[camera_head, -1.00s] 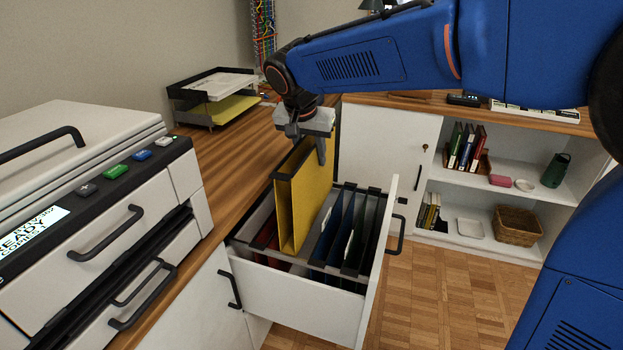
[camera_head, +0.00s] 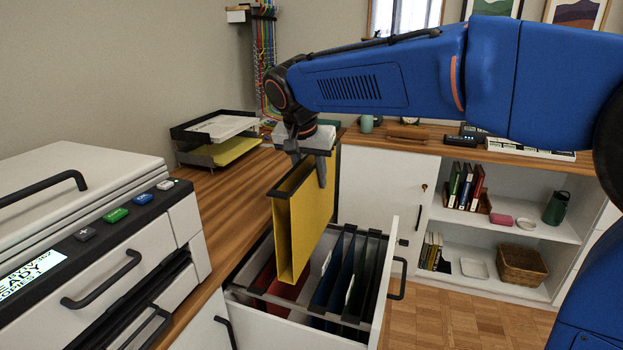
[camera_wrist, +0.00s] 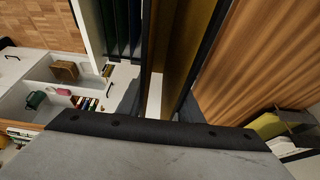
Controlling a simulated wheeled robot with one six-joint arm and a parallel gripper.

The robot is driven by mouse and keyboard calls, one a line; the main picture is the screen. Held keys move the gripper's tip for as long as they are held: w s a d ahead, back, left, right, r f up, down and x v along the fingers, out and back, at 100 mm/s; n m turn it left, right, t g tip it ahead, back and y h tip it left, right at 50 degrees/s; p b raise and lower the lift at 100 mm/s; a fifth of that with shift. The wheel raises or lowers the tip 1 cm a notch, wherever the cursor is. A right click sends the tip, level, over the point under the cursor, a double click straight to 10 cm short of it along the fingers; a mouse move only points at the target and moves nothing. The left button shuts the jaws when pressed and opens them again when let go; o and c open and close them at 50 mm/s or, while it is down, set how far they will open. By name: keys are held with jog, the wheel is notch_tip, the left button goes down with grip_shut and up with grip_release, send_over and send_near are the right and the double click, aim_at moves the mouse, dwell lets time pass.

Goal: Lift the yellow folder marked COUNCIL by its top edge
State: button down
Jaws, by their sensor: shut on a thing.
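The yellow folder (camera_head: 311,222) hangs upright from my gripper (camera_head: 307,168), which is shut on its dark top edge. The folder is above the open drawer (camera_head: 270,318), and its lower end is near the level of the drawer's top. The COUNCIL marking cannot be read in these frames. In the wrist view the folder (camera_wrist: 178,50) runs away between the fingers of my gripper (camera_wrist: 160,105), with a white strip inside it.
The drawer holds red (camera_head: 287,287) and blue (camera_head: 330,275) folders and darker ones. A wooden counter (camera_head: 225,215) lies left of the yellow folder. A printer (camera_head: 90,240) stands at the left, a paper tray (camera_head: 215,140) behind. A shelf unit (camera_head: 500,225) is at the right.

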jog(key=shift+r, duration=2.3)
jog(key=shift+w, duration=0.1)
